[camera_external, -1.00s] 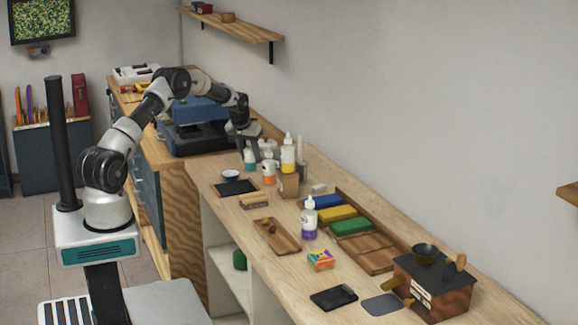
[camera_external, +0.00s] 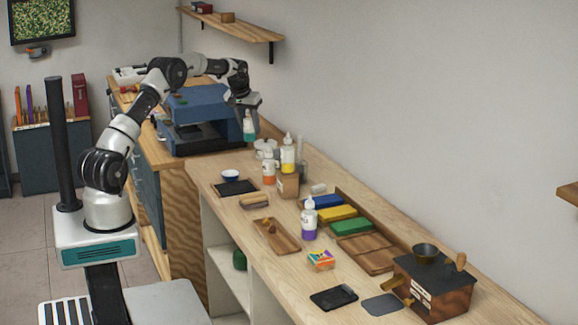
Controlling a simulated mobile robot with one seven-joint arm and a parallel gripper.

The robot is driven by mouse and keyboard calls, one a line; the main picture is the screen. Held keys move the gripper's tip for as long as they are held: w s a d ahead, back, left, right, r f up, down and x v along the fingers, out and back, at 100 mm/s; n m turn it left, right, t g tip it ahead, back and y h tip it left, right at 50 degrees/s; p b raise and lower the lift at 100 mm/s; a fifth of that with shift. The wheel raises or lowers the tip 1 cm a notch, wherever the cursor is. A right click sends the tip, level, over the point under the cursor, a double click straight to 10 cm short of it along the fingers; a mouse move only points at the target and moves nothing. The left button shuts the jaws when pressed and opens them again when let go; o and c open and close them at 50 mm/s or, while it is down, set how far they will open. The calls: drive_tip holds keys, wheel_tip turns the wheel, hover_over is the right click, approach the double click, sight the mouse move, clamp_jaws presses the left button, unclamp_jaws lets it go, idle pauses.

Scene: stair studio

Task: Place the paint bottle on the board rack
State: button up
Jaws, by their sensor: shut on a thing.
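My gripper (camera_external: 247,106) is shut on a white paint bottle with teal paint (camera_external: 249,130) and holds it upright above the bench, in front of the blue machine. A long wooden rack (camera_external: 368,252) lies along the wall side of the bench; I take it for the board rack, but cannot be sure. It holds blue (camera_external: 322,201), yellow (camera_external: 337,213) and green (camera_external: 351,226) blocks, and its near part looks empty. Other paint bottles stand on the bench: orange (camera_external: 269,168), yellow (camera_external: 288,155) and purple (camera_external: 309,220).
The blue machine (camera_external: 195,112) stands behind the held bottle. A small wooden block (camera_external: 288,185), a wooden tray (camera_external: 271,236), a colourful box (camera_external: 321,260) and a brown box with a bowl on top (camera_external: 434,285) also occupy the bench. A wall shelf (camera_external: 235,25) hangs above.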

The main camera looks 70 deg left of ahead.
wheel_tip(320, 180, up, 10)
drive_tip(key=shift+r, duration=0.25)
drive_tip(key=shift+w+d+r, duration=0.25)
drive_tip(key=shift+w+d, duration=0.1)
drive_tip(key=shift+d, duration=0.15)
drive_tip(key=w+d+m+h, duration=0.15)
drive_tip(key=w+d, duration=0.35)
drive_tip(key=d, duration=0.7)
drive_tip(key=w+d+m, duration=0.3)
drive_tip(key=w+d, duration=0.2)
drive_tip(key=d, duration=0.6)
drive_tip(key=s+d+m+h, duration=0.25)
drive_tip(key=d+m, duration=0.55)
drive_tip(key=d, duration=3.4)
drive_tip(key=shift+t+h, duration=0.3)
drive_tip(key=shift+t, duration=0.1)
drive_tip(key=shift+w+d+f, duration=0.15)
drive_tip(key=shift+f, duration=5.15)
drive_tip(key=shift+w+d+f, duration=0.1)
drive_tip(key=shift+w+f, duration=0.05)
drive_tip(key=shift+f, duration=5.1)
